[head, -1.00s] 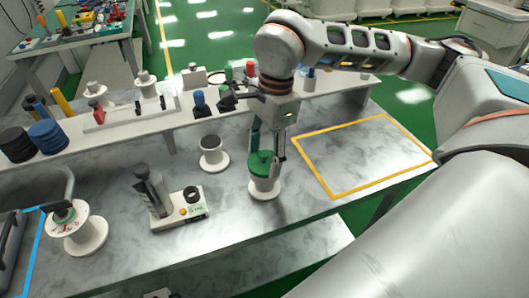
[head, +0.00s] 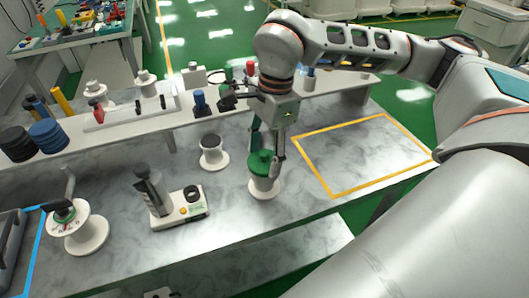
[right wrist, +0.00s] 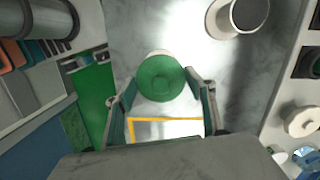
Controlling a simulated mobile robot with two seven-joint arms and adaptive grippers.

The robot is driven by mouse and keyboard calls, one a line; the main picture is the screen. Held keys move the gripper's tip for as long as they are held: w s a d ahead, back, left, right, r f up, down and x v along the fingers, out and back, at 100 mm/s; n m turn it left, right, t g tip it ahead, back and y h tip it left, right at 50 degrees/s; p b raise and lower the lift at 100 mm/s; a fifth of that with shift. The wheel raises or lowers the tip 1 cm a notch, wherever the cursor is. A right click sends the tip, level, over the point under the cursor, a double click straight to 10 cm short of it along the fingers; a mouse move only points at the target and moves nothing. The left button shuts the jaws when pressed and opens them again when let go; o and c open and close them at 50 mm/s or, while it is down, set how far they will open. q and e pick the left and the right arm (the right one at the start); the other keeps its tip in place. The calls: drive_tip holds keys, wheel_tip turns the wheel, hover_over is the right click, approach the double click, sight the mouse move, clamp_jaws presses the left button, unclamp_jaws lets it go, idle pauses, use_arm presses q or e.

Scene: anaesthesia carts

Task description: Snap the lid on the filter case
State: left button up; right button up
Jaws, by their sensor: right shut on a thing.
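The green round lid (head: 261,163) sits on top of the white filter case (head: 264,187), which stands upright on its flange on the marbled worktop. My right gripper (head: 267,150) points down from above with its fingers either side of the lid, shut on it. In the right wrist view the lid (right wrist: 161,78) lies between the two fingers and covers most of the case; a sliver of white rim (right wrist: 160,53) shows beyond it. I cannot tell whether the lid is fully snapped down. My left gripper is not in view.
A white holder with a dark top (head: 211,152) stands to the left of the case. A white-based device (head: 181,214) and a white spool-like stand (head: 85,235) are further left. A yellow-outlined area (head: 365,152) to the right is empty. A raised shelf (head: 150,121) runs behind.

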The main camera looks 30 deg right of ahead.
drive_tip(key=shift+f+b, duration=0.3)
drive_tip(key=shift+f, duration=0.25)
drive_tip(key=o, duration=0.9)
drive_tip(key=shift+o, duration=0.2)
drive_tip(key=shift+r, duration=0.1)
wheel_tip(320, 180, up, 12)
drive_tip(key=d, duration=0.1)
drive_tip(key=shift+d, duration=0.25)
drive_tip(key=shift+s, duration=0.1)
